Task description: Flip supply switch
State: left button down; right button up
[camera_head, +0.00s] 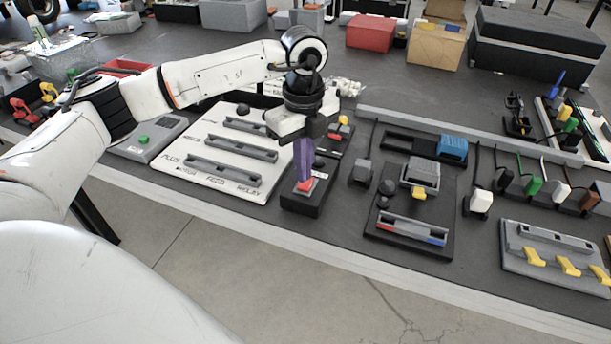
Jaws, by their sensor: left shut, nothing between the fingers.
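A small black switch box (312,200) with a red rocker (307,184) on top stands near the front edge of the table, right of a white panel. I take it as the supply switch. My left gripper (304,178) points straight down over it, with its purple fingers shut and empty. The fingertips are at the red rocker and seem to touch it. The fingers hide part of the rocker, and I cannot tell which way it is tilted. My right gripper does not show.
The white panel (190,165) with grey slotted bars lies left of the switch box. A black board (412,245) with a grey block and a red-blue bar lies to the right. A grey plate (520,262) with yellow levers is further right. Boxes stand at the back.

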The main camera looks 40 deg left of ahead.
aim_at(305, 185)
pick_arm(q)
notch_tip(305, 185, up, 5)
jog(key=p, duration=0.3)
dwell(0.4)
jog(key=shift+d, duration=0.1)
